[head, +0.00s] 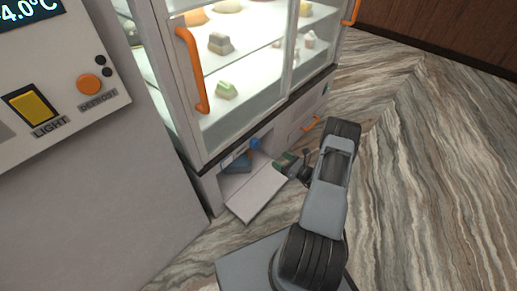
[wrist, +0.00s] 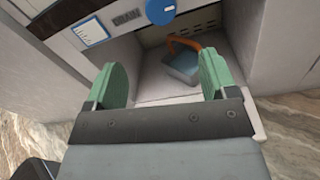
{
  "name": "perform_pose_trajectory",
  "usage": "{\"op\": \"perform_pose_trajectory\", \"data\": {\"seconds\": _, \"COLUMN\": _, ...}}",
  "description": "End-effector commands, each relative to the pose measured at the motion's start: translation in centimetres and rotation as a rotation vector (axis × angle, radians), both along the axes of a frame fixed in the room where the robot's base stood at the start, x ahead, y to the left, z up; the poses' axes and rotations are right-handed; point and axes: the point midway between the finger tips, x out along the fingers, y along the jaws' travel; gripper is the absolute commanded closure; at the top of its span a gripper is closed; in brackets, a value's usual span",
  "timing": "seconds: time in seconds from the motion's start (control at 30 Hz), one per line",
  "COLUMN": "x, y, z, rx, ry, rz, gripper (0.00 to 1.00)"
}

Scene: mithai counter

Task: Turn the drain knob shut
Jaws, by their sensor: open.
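The drain knob (wrist: 160,11) is a round blue knob at the top of the wrist view, partly cut off by the frame edge. In the head view the small blue knob (head: 255,143) shows at the top of a low opening under the display case. My gripper (wrist: 163,76) is open, with green fingertips apart and nothing between them. The knob lies ahead of the fingertips and is not touched. In the head view my gripper (head: 286,161) is just right of the opening.
A flap (head: 257,192) lies lowered in front of the opening. Inside stands a small container (wrist: 183,66) with an orange handle and bluish contents. Marbled floor (head: 420,190) is free to the right.

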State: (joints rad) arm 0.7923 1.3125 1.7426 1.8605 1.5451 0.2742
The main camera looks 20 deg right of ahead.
Motion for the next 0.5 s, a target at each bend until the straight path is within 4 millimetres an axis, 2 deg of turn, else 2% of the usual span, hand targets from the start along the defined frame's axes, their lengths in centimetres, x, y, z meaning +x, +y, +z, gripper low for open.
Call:
{"op": "perform_pose_trajectory", "data": {"seconds": 0.17, "x": 2.2, "y": 1.2, "z": -0.5, "rx": 0.005, "ry": 0.0, "rz": -0.005, "gripper": 0.21}}
{"op": "perform_pose_trajectory", "data": {"seconds": 0.5, "x": 7.9, "y": 4.2, "z": -0.5, "rx": 0.003, "ry": -0.001, "rz": -0.004, "gripper": 0.21}}
